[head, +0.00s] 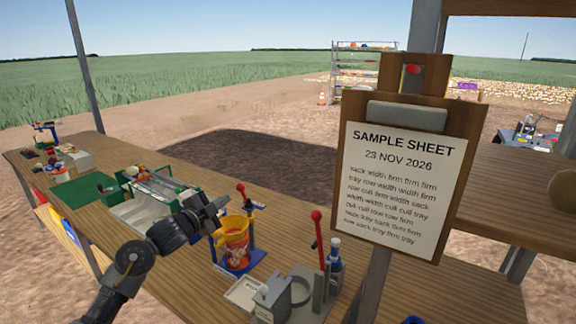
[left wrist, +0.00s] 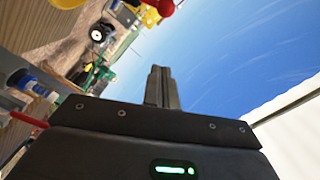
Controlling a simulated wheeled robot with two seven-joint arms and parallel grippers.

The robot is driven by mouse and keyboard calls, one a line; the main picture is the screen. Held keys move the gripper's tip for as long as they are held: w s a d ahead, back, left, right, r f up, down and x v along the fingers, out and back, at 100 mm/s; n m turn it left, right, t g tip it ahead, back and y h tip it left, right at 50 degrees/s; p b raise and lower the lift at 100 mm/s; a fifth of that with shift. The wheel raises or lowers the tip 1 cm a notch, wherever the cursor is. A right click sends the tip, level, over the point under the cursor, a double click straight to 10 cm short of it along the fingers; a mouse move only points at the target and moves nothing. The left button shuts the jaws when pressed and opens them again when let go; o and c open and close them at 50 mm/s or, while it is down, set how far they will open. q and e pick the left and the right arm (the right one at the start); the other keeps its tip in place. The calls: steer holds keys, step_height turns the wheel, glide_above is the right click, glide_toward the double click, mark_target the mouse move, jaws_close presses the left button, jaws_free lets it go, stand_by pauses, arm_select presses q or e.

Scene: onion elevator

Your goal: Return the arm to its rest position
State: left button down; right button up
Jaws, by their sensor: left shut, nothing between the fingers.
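My left arm comes in from the lower left in the head view. Its gripper (head: 218,203) is above the wooden bench, just left of and above an orange-yellow cup. In the left wrist view the left gripper (left wrist: 161,72) has its fingers together with nothing between them, and sky shows behind it. My right gripper is in neither view.
The orange-yellow cup (head: 233,240) stands by a blue stand on the bench (head: 190,278). A red-knobbed lever (head: 317,240) and a bottle (head: 335,262) are nearer. A sample sheet board (head: 398,180) stands at right. A green-framed tray (head: 155,192) lies behind the gripper.

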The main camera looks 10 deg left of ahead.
arm_select(q)
steer(key=s+d+f+n+g+y, duration=0.2)
steer(key=s+f+n, duration=0.1)
steer(key=s+f, duration=0.65)
steer(key=s+d+f+n+g+y, duration=0.2)
steer(key=s+f+n+g, duration=0.15)
steer(key=s+f, duration=0.6)
steer(key=s+d+f+n+g+y, duration=0.1)
steer(key=s+f+n+g, duration=0.15)
steer(key=s, duration=0.75)
steer(key=s+f+n+g, duration=0.2)
steer(key=s+f+g, duration=0.15)
steer(key=s, duration=0.55)
steer(key=s+d+f+n+g+y, duration=0.1)
steer(key=s+f+n+g, duration=0.2)
steer(key=s, duration=0.7)
step_height(320, 180, down, 27)
steer(key=s, duration=0.1)
steer(key=s+a+f+g, duration=0.1)
steer(key=s+a+f, duration=0.2)
steer(key=s+f, duration=1.3)
steer(key=shift+s+m, duration=0.35)
steer(key=shift+m, duration=0.05)
